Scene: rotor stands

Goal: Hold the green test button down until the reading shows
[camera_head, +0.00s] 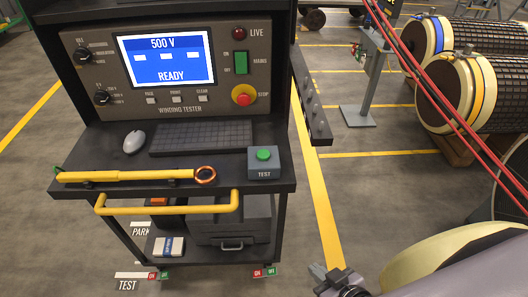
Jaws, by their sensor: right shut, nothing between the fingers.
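The green test button (263,155) sits on a grey box (264,173) labelled TEST, at the right front of the cart's shelf. The button stands up from the box and nothing touches it. The winding tester's screen (167,60) reads "500 V" and "READY", with several white blocks between the lines. My right gripper (328,276) is at the bottom of the view, in front of and to the right of the test box, well apart from it. It is shut and empty. My left gripper is not in view.
A yellow probe with a copper ring (135,176) lies along the shelf's front edge, left of the test box. A keyboard (201,138) and mouse (134,139) lie behind. A yellow handle (170,209) sticks out below the shelf. Red cables (440,88) cross the right side.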

